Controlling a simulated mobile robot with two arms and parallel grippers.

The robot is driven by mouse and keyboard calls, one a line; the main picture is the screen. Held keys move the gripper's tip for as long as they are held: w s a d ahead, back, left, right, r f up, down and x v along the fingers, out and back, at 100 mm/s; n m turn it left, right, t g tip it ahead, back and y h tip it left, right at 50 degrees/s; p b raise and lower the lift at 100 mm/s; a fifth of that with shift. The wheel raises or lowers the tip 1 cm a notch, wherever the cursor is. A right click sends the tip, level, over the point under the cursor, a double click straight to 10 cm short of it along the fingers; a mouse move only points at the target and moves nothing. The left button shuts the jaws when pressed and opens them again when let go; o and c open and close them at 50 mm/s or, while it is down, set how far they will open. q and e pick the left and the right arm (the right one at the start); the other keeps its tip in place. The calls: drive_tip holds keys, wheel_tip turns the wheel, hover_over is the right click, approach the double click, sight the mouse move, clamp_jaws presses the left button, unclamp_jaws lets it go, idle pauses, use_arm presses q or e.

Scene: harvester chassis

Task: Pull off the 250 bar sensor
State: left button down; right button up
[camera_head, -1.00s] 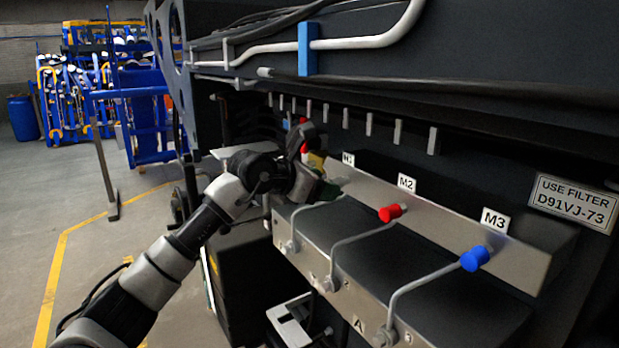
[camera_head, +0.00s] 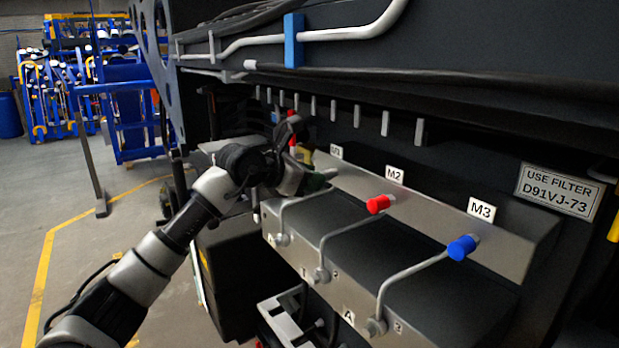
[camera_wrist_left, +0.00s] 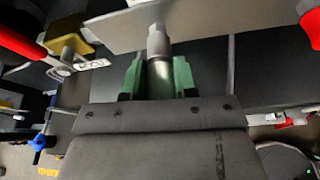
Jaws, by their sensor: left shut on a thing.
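My left gripper (camera_head: 322,180) is at the left end of the metal block, just below the M1 label (camera_head: 336,153). In the left wrist view its green fingers (camera_wrist_left: 159,80) are shut on a grey metal cylindrical sensor (camera_wrist_left: 158,45), one finger on each side. The sensor's narrow end meets a pale metal surface; I cannot tell if it is still seated. No 250 bar marking is readable on it. In the head view the gripper hides it. My right gripper is not in view.
A red cap (camera_head: 378,204) at M2 and a blue cap (camera_head: 462,247) at M3 sit right of my gripper, with bent grey pipes below. A yellow part (camera_head: 304,155) is close behind my gripper. A dark chassis panel (camera_head: 470,40) overhangs the block. Open floor lies left.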

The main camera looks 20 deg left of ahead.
use_arm(q)
drive_tip(key=shift+a+f, duration=0.1)
drive_tip(key=shift+f, duration=0.05)
drive_tip(key=shift+s, duration=0.1)
drive_tip(key=shift+s+a+b, duration=0.35)
drive_tip(key=shift+s+a, duration=0.1)
drive_tip(key=shift+s, duration=0.1)
drive_tip(key=shift+s+a+b, duration=0.3)
drive_tip(key=shift+s, duration=0.05)
drive_tip(key=shift+s+a+b, duration=0.4)
drive_tip(key=shift+s+a, duration=0.15)
drive_tip(key=shift+s, duration=0.2)
drive_tip(key=shift+r, duration=0.2)
